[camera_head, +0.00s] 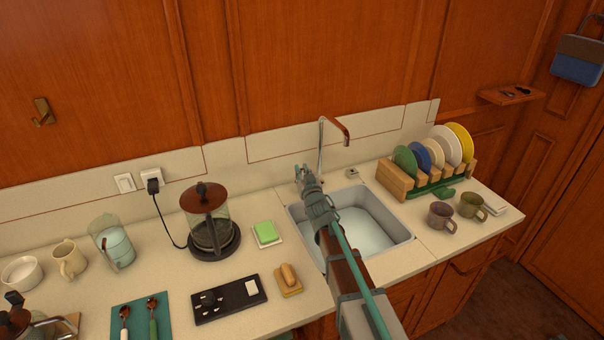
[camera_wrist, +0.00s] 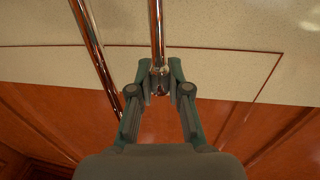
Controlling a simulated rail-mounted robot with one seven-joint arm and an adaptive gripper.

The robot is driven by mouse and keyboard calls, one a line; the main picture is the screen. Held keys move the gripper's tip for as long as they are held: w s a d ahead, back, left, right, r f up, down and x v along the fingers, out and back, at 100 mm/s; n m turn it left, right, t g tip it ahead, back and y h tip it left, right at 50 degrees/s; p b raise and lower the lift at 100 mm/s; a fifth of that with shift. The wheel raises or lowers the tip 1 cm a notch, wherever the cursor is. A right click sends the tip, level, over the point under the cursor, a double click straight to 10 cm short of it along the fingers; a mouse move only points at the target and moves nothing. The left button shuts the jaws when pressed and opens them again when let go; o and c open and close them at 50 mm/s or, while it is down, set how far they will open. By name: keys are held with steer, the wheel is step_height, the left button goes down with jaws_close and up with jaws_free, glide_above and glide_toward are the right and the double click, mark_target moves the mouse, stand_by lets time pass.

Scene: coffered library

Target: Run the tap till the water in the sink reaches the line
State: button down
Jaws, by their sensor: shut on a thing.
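The grey sink (camera_head: 402,230) is set into the counter and holds pale water (camera_head: 362,232). My arm hides part of its left side. I cannot make out the line on its wall. The tap (camera_head: 321,147) is a tall chrome pipe with a copper-coloured spout end, standing behind the sink. My gripper (camera_head: 302,176) is at the left of the tap's base. In the wrist view my gripper (camera_wrist: 159,88) is shut on the chrome tap lever (camera_wrist: 157,45). The tap's pipe (camera_wrist: 93,45) runs beside it on the left. I cannot tell whether water runs from the spout.
A wooden dish rack (camera_head: 390,181) with several plates stands right of the sink, with two mugs (camera_head: 441,215) in front. Left of the sink are a green sponge (camera_head: 265,232), a brush (camera_head: 289,279) and a coffee press (camera_head: 207,220). The tiled splashback (camera_head: 275,146) is close behind the tap.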

steer(key=b, duration=0.3)
steer(key=shift+s+d+f+t+b, duration=0.1)
steer(key=shift+s+f+t+b, duration=0.15)
steer(key=shift+f+t+b, duration=0.15)
steer(key=shift+s+d+b, duration=0.1)
steer(key=shift+s+b, duration=0.05)
steer(key=shift+b, duration=1)
steer(key=b, duration=0.3)
steer(key=t+b, duration=0.1)
steer(key=b, duration=0.2)
steer(key=shift+s+d+f+m+t, duration=0.2)
steer(key=shift+s+f+m+t, duration=0.1)
steer(key=shift+s, duration=0.1)
steer(key=shift+r+b, duration=0.1)
steer(key=shift+b, duration=0.35)
steer(key=shift+s+d+r+t+b, duration=0.1)
steer(key=shift+s+r+t+b, duration=0.15)
steer(key=shift+b, duration=0.3)
steer(key=c, duration=1.1)
jaws_free()
steer(key=shift+s+f, duration=0.1)
